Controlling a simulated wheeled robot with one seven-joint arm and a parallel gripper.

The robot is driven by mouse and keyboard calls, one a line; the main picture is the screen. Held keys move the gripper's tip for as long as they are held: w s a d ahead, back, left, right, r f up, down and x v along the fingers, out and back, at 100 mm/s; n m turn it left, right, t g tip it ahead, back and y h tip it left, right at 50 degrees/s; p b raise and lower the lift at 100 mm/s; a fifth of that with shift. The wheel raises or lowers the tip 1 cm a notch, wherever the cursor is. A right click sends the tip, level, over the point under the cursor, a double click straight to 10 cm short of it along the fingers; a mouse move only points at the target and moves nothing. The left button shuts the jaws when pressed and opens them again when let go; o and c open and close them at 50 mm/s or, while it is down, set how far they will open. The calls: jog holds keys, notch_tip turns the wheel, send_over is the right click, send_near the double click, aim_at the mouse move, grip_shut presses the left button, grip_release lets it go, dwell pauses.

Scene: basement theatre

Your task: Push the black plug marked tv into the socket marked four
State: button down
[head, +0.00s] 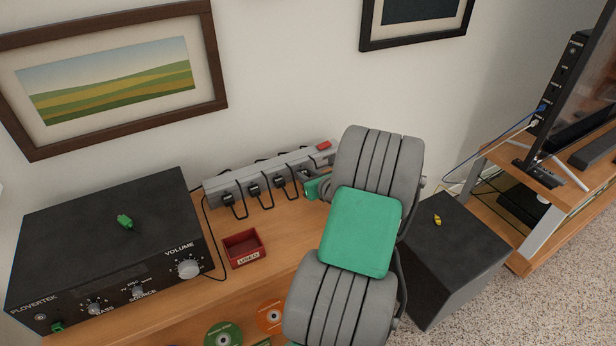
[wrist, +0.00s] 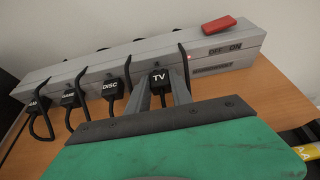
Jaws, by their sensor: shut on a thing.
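The black plug marked TV (wrist: 159,80) is between the two grey fingers of my gripper (wrist: 160,92), which is shut on it. The plug is up against the front side of the grey power strip (wrist: 110,65). I cannot tell how deep it sits, and the socket behind it is hidden; I can read no socket number. In the head view my gripper (head: 307,177) is at the right part of the strip (head: 228,186), partly hidden by my arm. The DISC plug (wrist: 114,88) and GAME plug (wrist: 70,98) sit in the strip to the left.
A red switch (wrist: 218,25) is on the strip's right end. Black cords loop in front of the strip. A small red box (head: 244,248) and a black amplifier (head: 100,245) stand on the wooden top to the left. A black box (head: 455,255) stands at right.

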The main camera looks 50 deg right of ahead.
jog(key=shift+w+d, duration=0.15)
jog(key=shift+w, duration=0.25)
jog(key=c, duration=1.1)
grip_release()
jog(key=shift+o, duration=0.2)
jog(key=v, duration=0.8)
jog(key=shift+f, duration=0.1)
jog(key=shift+w, duration=0.1)
